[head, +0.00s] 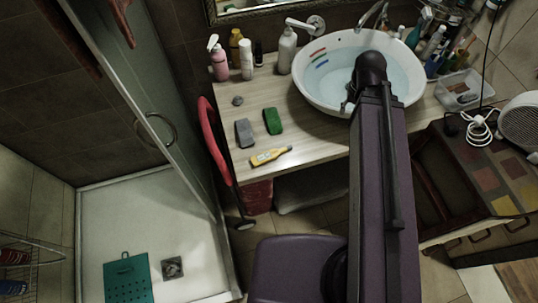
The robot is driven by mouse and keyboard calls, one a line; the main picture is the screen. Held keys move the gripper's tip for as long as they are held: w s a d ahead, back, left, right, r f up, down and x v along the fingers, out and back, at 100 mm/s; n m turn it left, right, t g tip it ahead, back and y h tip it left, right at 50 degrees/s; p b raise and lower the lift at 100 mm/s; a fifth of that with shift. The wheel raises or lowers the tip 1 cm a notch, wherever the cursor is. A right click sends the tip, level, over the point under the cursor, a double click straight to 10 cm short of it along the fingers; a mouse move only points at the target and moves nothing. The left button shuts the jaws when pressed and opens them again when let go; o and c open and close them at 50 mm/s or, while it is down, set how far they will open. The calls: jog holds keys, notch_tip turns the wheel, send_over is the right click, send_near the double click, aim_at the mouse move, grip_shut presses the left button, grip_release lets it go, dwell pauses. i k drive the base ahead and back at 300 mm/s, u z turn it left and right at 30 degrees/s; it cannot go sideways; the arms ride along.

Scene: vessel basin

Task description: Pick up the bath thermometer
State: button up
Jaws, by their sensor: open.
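The bath thermometer appears to be the yellow, elongated piece (270,156) with a small grey patch and a narrow pale tip. It lies flat near the front edge of the pale wooden counter (312,142). My gripper (349,100) shows only as a small dark part beside my arm, in front of the basin's near rim. My arm hides most of it. It is open, up and to the right of the thermometer and apart from it.
A grey block (244,133), a green block (272,121) and a grey stone (237,101) lie behind the thermometer. The water-filled basin (307,88) is to the right. Several bottles stand at the back. A red-rimmed item (213,140) leans by the counter's left end.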

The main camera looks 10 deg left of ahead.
aim_at(267, 156)
jog(key=z, duration=0.05)
jog(key=k, duration=2)
jog(key=u, duration=0.45)
jog(key=i, duration=1)
jog(key=u, duration=0.05)
